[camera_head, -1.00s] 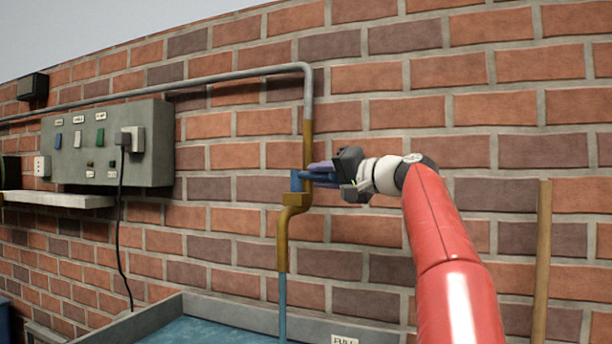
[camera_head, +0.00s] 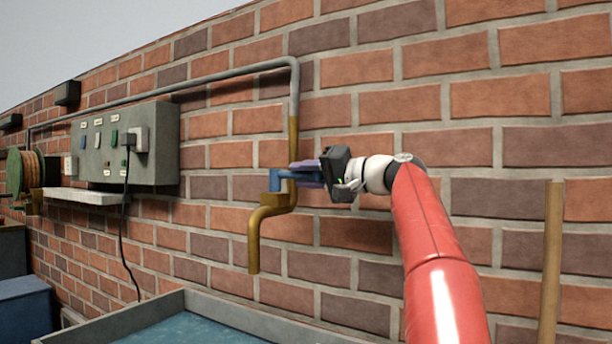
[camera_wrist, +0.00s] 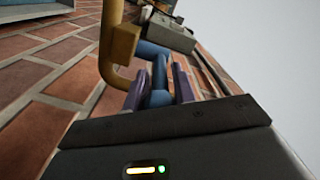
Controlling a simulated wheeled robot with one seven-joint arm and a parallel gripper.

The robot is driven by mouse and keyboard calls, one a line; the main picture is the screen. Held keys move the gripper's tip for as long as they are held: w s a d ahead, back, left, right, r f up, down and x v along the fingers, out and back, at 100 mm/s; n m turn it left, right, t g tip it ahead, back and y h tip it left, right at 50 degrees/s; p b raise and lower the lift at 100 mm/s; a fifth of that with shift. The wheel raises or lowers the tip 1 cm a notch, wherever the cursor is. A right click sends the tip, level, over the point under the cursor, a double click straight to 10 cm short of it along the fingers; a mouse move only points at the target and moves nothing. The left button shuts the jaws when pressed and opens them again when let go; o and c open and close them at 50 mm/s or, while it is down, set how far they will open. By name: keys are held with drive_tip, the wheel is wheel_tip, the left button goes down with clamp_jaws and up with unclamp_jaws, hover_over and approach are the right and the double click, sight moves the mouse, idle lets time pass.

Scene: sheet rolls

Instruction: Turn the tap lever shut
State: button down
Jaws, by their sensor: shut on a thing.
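The brass tap (camera_head: 268,215) hangs on the brick wall below a grey pipe, its spout pointing down. No water stream shows under the spout. My gripper (camera_head: 305,174) reaches in from the right and is shut on the lever. In the wrist view, the blue lever (camera_wrist: 159,84) runs between the two purple fingers of my gripper (camera_wrist: 158,90), with the brass tap (camera_wrist: 122,42) just beyond. The far end of the lever is hidden by the gripper.
A grey trough (camera_head: 158,308) holding blue water stands below the tap. A grey switch box (camera_head: 168,140) with a plugged black cord is left on the wall. A hose reel (camera_head: 17,172) is at far left. A wooden pole (camera_head: 551,265) stands at right.

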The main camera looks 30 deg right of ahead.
drive_tip(key=shift+d+r, duration=0.1)
drive_tip(key=c, duration=1.4)
unclamp_jaws()
drive_tip(key=shift+w, duration=0.1)
drive_tip(key=shift+o, duration=0.2)
drive_tip(key=b+v, duration=0.1)
drive_tip(key=v, duration=0.6)
drive_tip(key=shift+s+d, duration=0.25)
drive_tip(key=shift+s, duration=0.1)
